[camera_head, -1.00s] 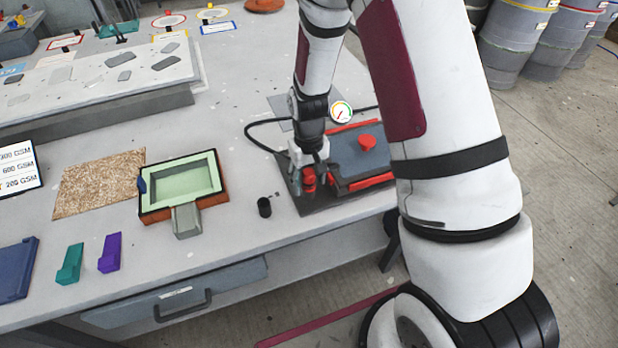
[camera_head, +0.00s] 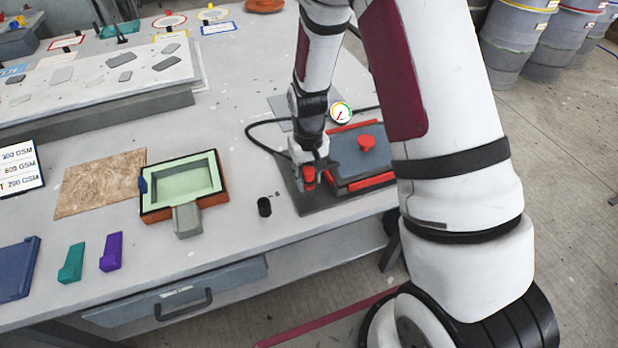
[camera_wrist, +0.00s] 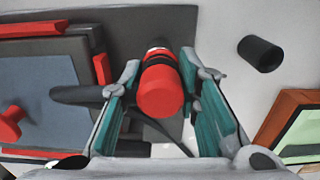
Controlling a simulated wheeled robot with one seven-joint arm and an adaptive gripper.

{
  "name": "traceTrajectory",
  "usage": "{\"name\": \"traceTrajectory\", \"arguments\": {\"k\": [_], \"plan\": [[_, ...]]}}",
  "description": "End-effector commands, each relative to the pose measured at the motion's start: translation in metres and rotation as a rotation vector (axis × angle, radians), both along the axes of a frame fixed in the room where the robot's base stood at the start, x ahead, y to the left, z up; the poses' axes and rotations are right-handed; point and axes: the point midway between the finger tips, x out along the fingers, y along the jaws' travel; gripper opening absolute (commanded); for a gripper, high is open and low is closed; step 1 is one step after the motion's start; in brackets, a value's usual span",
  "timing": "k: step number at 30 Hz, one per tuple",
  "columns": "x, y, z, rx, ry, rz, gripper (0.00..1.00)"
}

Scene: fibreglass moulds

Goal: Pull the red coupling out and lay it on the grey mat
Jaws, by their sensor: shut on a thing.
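The red coupling (camera_head: 309,176) is a short red cylinder beside the left edge of the grey-and-red mould (camera_head: 348,160). In the wrist view the coupling (camera_wrist: 160,92) shows its red end, with a black band and a small pale tip beyond. My gripper (camera_head: 312,172) is shut on it; its teal-padded fingers (camera_wrist: 164,84) lie on either side. Whether the tip is still seated in anything is hidden. A dark grey sheet (camera_head: 318,205) lies under the mould and coupling. A lighter grey sheet (camera_head: 282,104) lies behind my wrist; I cannot tell which is the mat.
A black cup (camera_head: 264,207) stands just left of the dark sheet. A black hose (camera_head: 256,126) loops behind my gripper. A round gauge (camera_head: 341,112) is near my wrist. A green-lined mould (camera_head: 184,185) and a brown fibre sheet (camera_head: 100,184) lie further left.

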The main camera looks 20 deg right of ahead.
Motion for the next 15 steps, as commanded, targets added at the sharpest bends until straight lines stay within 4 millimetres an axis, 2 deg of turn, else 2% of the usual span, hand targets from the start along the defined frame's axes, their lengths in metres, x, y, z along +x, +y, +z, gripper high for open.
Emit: {"name": "traceTrajectory", "arguments": {"k": [15], "plan": [[0.000, 0.000, 0.020, 0.000, -0.002, 0.000, 0.00]]}}
